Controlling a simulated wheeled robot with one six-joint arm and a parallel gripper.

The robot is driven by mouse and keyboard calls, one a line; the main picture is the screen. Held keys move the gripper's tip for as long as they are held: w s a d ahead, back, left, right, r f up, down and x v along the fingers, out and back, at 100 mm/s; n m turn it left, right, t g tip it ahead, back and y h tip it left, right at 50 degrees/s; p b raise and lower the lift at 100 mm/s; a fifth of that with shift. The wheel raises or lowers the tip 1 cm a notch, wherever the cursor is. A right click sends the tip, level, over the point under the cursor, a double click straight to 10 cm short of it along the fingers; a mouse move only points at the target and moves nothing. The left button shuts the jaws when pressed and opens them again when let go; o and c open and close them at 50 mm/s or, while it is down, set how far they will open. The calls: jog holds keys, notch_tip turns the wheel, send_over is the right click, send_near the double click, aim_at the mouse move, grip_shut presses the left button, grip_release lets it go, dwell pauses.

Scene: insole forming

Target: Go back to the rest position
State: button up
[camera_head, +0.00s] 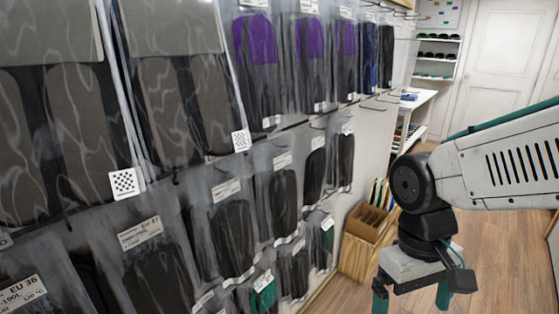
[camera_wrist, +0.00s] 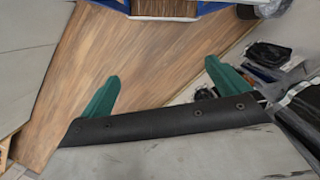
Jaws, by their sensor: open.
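My gripper (camera_head: 411,297) hangs at the lower right in the head view, pointing down, in front of the wall of bagged insoles. Its two green fingers are spread apart with nothing between them. In the wrist view my gripper (camera_wrist: 165,90) also shows open and empty, with wooden floor beyond the fingers.
Bagged insoles (camera_head: 232,238) hang in rows on a wall rack at the left. A wooden box with compartments (camera_head: 354,256) stands on the floor near my gripper. A white table (camera_head: 418,101) and a white door (camera_head: 512,45) are farther back. Wooden floor (camera_head: 490,240) lies open at the right.

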jog(key=s+d+r+m+t, duration=0.3)
jog(key=s+d+r, duration=0.1)
jog(key=r, duration=0.3)
jog(key=shift+s+d+r+t+y, duration=0.2)
jog(key=shift+d+r+t+y, duration=0.15)
jog(key=shift+d, duration=0.55)
dwell(1.3)
